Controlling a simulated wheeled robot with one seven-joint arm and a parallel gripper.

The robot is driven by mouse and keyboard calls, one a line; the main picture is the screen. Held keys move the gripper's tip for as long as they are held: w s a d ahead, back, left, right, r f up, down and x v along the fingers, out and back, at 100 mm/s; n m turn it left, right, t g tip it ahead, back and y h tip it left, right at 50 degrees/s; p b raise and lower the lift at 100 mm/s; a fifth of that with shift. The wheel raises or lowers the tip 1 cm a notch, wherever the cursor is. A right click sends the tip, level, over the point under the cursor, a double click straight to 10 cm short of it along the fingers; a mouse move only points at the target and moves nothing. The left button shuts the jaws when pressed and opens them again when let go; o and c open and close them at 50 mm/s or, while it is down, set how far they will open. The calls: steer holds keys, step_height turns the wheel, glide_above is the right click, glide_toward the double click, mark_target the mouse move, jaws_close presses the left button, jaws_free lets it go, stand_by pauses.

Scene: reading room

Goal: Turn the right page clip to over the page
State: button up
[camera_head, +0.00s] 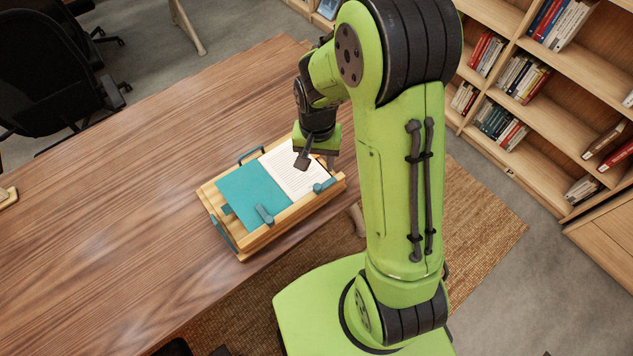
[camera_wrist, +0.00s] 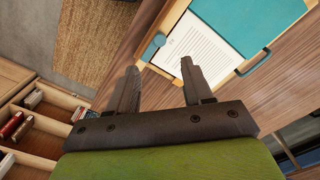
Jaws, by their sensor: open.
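A wooden book stand (camera_head: 287,215) lies on the table with an open book: a teal left page (camera_head: 250,193) and a white printed right page (camera_head: 293,172). The right page clip (camera_head: 324,185), small and teal, sits at the front right corner. In the wrist view the right clip (camera_wrist: 153,46) lies beside the white page (camera_wrist: 196,50), apparently off the print. The left clip (camera_head: 265,214) is at the front edge by the teal page. My gripper (camera_head: 306,158) is above the right side of the stand; in the wrist view my gripper (camera_wrist: 158,77) has its fingers apart with nothing between.
The wooden table (camera_head: 110,220) is clear left of and behind the stand. A teal handle (camera_head: 250,154) rises at the stand's back edge. Bookshelves (camera_head: 540,100) stand at the right, and an office chair (camera_head: 45,75) is at the far left.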

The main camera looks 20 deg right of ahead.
mark_target(317, 186)
step_height(317, 186, down, 11)
steer(key=shift+b, duration=0.85)
jaws_close()
